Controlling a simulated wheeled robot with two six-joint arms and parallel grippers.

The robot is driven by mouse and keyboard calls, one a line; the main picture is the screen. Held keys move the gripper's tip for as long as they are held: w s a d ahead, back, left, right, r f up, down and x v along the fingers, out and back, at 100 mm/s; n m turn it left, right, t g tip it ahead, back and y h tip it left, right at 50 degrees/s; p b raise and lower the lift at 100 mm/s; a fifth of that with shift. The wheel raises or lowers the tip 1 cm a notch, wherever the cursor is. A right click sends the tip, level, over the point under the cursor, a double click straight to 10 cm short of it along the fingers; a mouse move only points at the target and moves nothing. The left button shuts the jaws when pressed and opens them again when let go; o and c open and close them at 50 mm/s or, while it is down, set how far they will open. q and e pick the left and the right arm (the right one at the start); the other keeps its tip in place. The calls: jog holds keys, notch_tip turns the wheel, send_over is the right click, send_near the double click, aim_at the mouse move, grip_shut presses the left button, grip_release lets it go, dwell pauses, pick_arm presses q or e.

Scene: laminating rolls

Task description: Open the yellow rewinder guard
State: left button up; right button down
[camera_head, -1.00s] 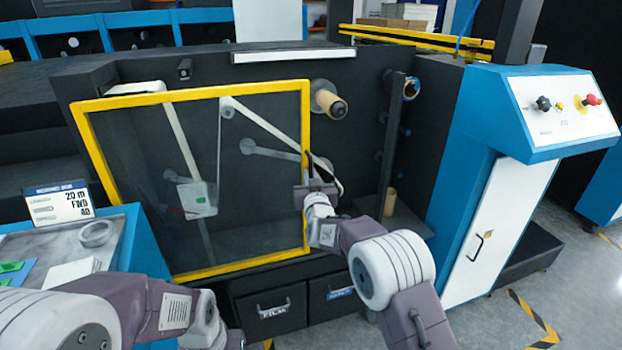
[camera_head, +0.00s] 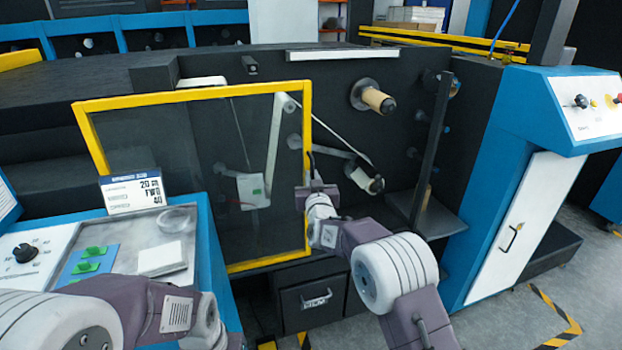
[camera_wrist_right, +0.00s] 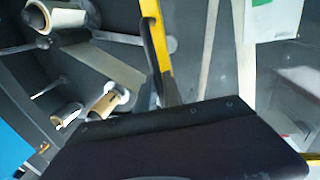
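The yellow rewinder guard (camera_head: 195,96) is a see-through panel in a yellow frame on the dark machine's front. Rollers and a white label show through it. Its right edge stands left of the cardboard core, with an open stretch between. My right gripper (camera_head: 311,182) is at the middle of that right edge, by a thin dark handle. In the right wrist view the yellow edge (camera_wrist_right: 158,48) and dark handle (camera_wrist_right: 151,62) run down behind my gripper. The fingers are mostly hidden, but the gripper appears shut on the handle. My left arm enters bottom left; its gripper is not visible.
A cardboard core (camera_head: 376,99) and a lower roller (camera_head: 367,180) sit uncovered right of the guard. A blue console with a display sign (camera_head: 133,192) stands in front of the guard's lower left. A blue control cabinet (camera_head: 512,190) stands at right; floor before it is open.

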jog(key=c, duration=1.5)
grip_release()
jog(key=s+d, duration=0.1)
jog(key=s, duration=0.8)
